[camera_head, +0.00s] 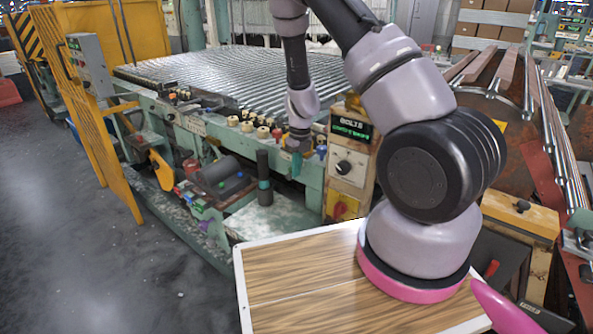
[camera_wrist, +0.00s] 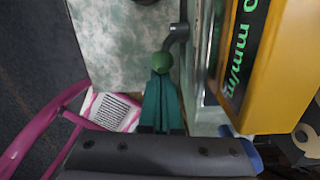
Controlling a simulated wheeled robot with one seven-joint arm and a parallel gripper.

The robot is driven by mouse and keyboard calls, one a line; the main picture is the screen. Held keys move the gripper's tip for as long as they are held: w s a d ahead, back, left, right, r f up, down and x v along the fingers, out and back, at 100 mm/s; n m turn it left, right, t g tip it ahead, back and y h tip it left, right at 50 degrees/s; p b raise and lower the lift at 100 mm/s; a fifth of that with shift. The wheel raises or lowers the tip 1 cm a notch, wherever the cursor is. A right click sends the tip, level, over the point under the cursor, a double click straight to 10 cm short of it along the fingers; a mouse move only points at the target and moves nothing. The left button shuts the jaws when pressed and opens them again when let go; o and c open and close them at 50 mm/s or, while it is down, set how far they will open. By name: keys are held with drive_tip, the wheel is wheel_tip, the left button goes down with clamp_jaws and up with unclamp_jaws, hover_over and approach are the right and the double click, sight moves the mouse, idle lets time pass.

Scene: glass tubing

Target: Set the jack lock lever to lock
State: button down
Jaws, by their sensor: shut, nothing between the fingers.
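In the wrist view a grey cranked lever (camera_wrist: 178,34) with a round green knob (camera_wrist: 162,62) stands out beside the machine's side; it appears to be the jack lock lever. My gripper (camera_wrist: 161,80) has its teal fingers together, with the tips right at the knob. Nothing shows between the fingers. I cannot tell whether the tips touch the knob or only overlap it in view. In the head view my gripper (camera_head: 295,164) hangs at the front of the green machine (camera_head: 311,178), left of the control box. I cannot make out the lever there, nor read its lock marking.
A yellow control box (camera_wrist: 282,70) with a green display is close on the right in the wrist view; it also shows in the head view (camera_head: 350,160). A dark upright handle (camera_head: 263,165) stands left of my gripper. Several knobs line the machine's edge.

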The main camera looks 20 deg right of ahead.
drive_tip(key=shift+w+a+r, duration=0.1)
drive_tip(key=shift+w+a, duration=0.05)
drive_tip(key=shift+w+a+r+g+h, duration=0.25)
drive_tip(key=shift+w+a+g+h, duration=0.15)
drive_tip(key=shift+g+h, duration=0.3)
drive_tip(key=shift+w+a+r+g+h, duration=0.25)
drive_tip(key=shift+w+g+h, duration=0.25)
drive_tip(key=shift+g, duration=0.3)
drive_tip(key=shift+w+a+g+h, duration=0.6)
drive_tip(key=shift+w+a+g, duration=0.05)
drive_tip(key=shift+w+g, duration=0.25)
drive_tip(key=shift+w+a+g+h, duration=0.65)
drive_tip(key=shift+w+g, duration=0.15)
drive_tip(key=shift+w, duration=0.1)
drive_tip(key=shift+w+a, duration=0.1)
drive_tip(key=v, duration=1)
drive_tip(key=shift+r, duration=0.4)
drive_tip(key=shift+w, duration=0.15)
